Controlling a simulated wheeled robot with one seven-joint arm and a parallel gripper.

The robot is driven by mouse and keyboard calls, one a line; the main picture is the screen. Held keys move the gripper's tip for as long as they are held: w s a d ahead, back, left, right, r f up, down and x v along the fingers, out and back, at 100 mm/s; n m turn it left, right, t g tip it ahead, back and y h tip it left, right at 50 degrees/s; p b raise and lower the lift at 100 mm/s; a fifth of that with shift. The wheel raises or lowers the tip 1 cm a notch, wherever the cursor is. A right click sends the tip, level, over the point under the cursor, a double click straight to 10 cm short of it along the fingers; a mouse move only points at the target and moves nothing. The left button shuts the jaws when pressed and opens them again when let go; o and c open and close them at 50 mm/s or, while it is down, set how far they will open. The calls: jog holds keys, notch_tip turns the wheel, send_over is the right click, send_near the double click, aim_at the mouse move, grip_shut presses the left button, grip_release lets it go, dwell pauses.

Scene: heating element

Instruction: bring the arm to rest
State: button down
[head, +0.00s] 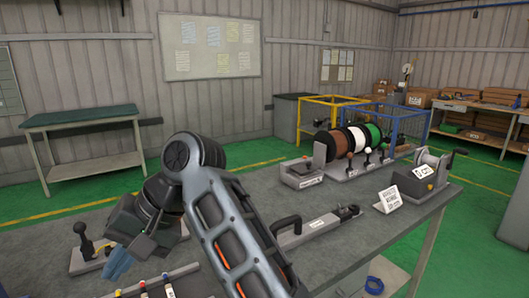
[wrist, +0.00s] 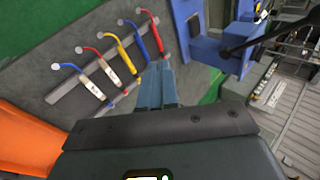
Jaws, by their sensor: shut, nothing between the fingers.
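My arm (head: 235,235) rises from the bottom of the head view and bends at a raised elbow. Its far end folds down to the left over the grey workbench (head: 90,222). My gripper (head: 117,264) points down near the bench's left part, its blue-grey fingers together. In the wrist view my gripper (wrist: 158,72) is also shut and empty, with the fingertips close to a rack (wrist: 77,92) of coloured bent pieces. I cannot tell whether the fingertips touch anything.
A lever device (head: 85,250) stands just left of my gripper. A tool with a black handle (head: 290,225), wire spools (head: 330,146), a crank reel (head: 430,170) and a small sign (head: 388,199) occupy the bench's right side. The wrist view shows a blue fixture (wrist: 205,45).

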jog(key=s+d+f+m+t+y, duration=0.15)
jog(key=d+f, duration=0.25)
jog(key=f, duration=0.5)
jog(key=s+d+f+m+t+y, duration=0.1)
jog(key=d+f+m+t, duration=0.2)
jog(key=f, duration=0.6)
jog(key=s+d+f+m+t+h, duration=0.1)
jog(key=s+d+f+t, duration=0.25)
jog(key=d, duration=0.45)
jog(key=s+d+f+m+t+h, duration=0.1)
jog(key=s+d+f+t+h, duration=0.15)
jog(key=s+d+f, duration=0.4)
jog(key=s+d+r+t+h, duration=0.4)
jog(key=s+d, duration=0.7)
jog(key=d, duration=0.3)
jog(key=s+d+r+n+t+h, duration=0.2)
jog(key=s+d+r, duration=0.6)
jog(key=s+r, duration=0.4)
jog(key=shift+d+r+t+h, duration=0.15)
jog(key=shift+r+t+h, duration=0.3)
jog(key=shift+r, duration=0.35)
